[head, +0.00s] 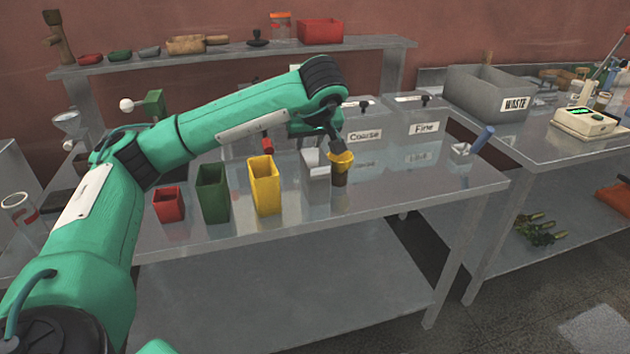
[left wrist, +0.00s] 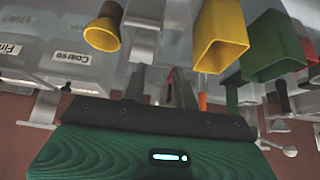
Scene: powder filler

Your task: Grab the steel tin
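The steel tin (head: 317,172) is a small pale grey open box. It stands near the table's front edge, between the yellow tin (head: 264,187) and a yellow-rimmed brown jar (head: 340,172). No contact with the tin can be made out. My right gripper is not in view.
A green tin (head: 213,193) and red tin (head: 168,204) stand to the left of the yellow one. Bins marked Coarse (head: 364,136) and Fine (head: 424,128) stand behind. A grey waste bin (head: 487,93) is on the right table.

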